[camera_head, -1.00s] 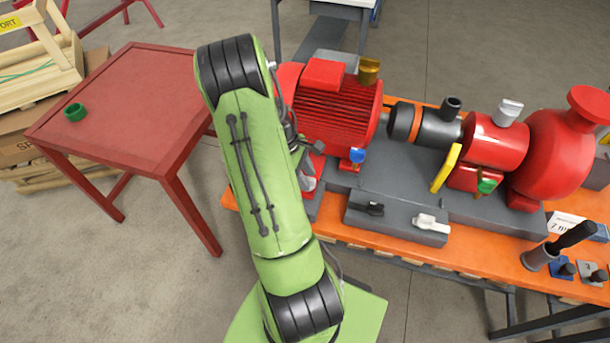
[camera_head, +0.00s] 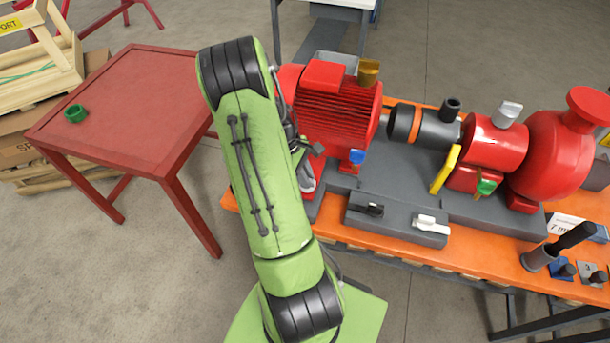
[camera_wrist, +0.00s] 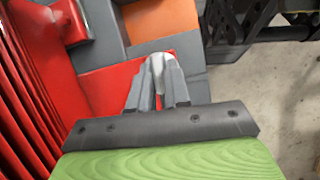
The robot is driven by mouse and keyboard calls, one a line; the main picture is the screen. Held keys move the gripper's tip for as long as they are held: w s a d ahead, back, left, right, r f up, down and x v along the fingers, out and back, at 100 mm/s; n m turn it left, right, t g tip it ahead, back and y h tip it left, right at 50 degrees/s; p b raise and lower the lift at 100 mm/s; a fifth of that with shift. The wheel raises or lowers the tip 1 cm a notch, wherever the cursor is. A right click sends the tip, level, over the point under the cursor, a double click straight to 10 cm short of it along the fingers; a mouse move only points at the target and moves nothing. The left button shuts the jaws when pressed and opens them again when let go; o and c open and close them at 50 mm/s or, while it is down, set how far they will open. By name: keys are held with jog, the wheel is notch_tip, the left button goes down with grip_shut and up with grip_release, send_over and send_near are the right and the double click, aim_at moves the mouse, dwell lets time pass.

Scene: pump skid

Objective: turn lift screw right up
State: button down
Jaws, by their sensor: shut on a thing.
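In the wrist view my gripper (camera_wrist: 159,88) is shut on a pale grey, rounded screw head (camera_wrist: 158,58). The screw head stands above a red plate beside the finned red motor (camera_wrist: 25,95). Most of it is hidden between the fingers, so its turned angle cannot be read. In the head view the red motor (camera_head: 338,112) is right of my green arm. A grey part of my gripper (camera_head: 306,178) shows low at the motor's left end. A blue knob (camera_head: 357,157) sits at the motor's near right foot, apart from my gripper.
The skid's grey base (camera_head: 400,175) rests on an orange bench (camera_head: 515,275). A block with a black and a white lever (camera_head: 430,222) lies in front. A yellow handle (camera_head: 445,168) is farther right. A red table (camera_head: 130,110) with a green ring (camera_head: 75,113) stands left.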

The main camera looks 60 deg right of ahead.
jog(key=m+y, duration=0.1)
jog(key=m, duration=0.2)
jog(key=m+y, duration=0.1)
jog(key=m, duration=0.1)
jog(key=shift+d+m, duration=0.2)
jog(key=shift+m, duration=0.2)
jog(key=m+t+y, duration=0.1)
jog(key=m, duration=0.2)
jog(key=m+t+y+b, duration=0.1)
jog(key=m, duration=0.2)
jog(key=shift+s+d, duration=0.15)
jog(key=m+t, duration=0.1)
jog(key=m, duration=0.2)
jog(key=m+t+y, duration=0.1)
jog(key=m, duration=0.1)
jog(key=shift+s+m+p, duration=0.2)
jog(key=shift+m+p, duration=0.15)
jog(key=shift+m, duration=0.05)
jog(key=m+t+p, duration=0.1)
jog(key=m+t, duration=0.1)
jog(key=m, duration=0.3)
jog(key=shift+s+p, duration=0.1)
jog(key=shift+p, duration=0.3)
jog(key=shift+m+h, duration=0.3)
jog(key=c, duration=1.1)
grip_release()
jog(key=p+v, duration=0.2)
jog(key=v, duration=1.3)
jog(key=shift+s+d+r, duration=0.2)
jog(key=shift+d+r, duration=0.05)
